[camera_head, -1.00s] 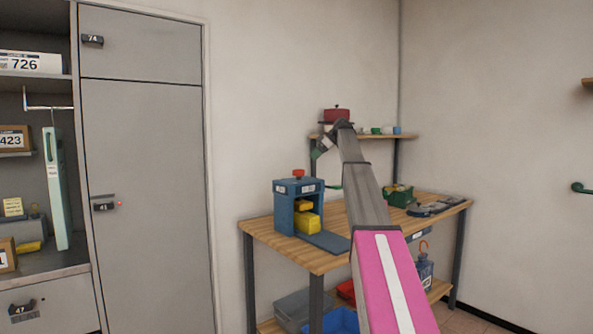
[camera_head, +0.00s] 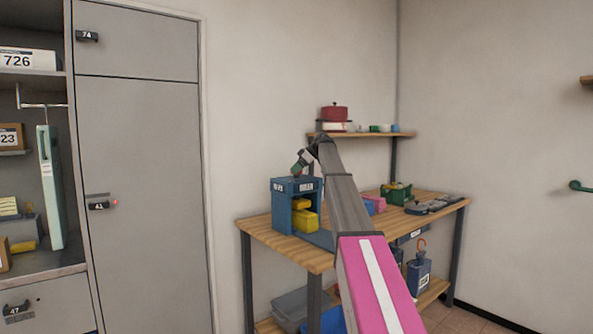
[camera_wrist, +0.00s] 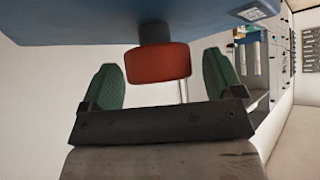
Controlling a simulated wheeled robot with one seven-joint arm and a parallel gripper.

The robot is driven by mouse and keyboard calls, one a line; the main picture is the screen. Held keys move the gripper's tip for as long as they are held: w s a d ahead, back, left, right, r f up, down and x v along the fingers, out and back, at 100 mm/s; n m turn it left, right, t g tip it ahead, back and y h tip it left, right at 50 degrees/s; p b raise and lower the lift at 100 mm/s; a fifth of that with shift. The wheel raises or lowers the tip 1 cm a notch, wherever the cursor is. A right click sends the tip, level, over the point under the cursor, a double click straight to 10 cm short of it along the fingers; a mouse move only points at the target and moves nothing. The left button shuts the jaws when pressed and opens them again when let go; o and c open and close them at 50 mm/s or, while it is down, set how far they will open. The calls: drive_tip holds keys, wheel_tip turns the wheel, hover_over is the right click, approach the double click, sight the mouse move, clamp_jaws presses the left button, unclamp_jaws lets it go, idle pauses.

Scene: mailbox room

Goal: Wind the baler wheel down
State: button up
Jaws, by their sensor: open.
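The blue baler (camera_head: 282,206) stands on the wooden bench, with yellow blocks (camera_head: 304,218) inside its frame. Its red wheel (camera_wrist: 157,63) sits on a short dark stem at the blue body (camera_wrist: 90,22) in the wrist view. In the head view the wheel is hidden by my gripper (camera_head: 298,168), which is at the baler's top. In the wrist view my gripper is open, with one green finger (camera_wrist: 105,88) left of the wheel and the other (camera_wrist: 217,75) right of it. Gaps show on both sides, so neither finger appears to touch the wheel.
The wooden bench (camera_head: 262,232) also holds a green box (camera_head: 396,193), pink items (camera_head: 375,203) and dark flat things to the right. Grey lockers (camera_head: 140,190) stand left.

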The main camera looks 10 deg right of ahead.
drive_tip(key=shift+a+f, duration=0.1)
drive_tip(key=c, duration=0.9)
drive_tip(key=shift+m, duration=0.3)
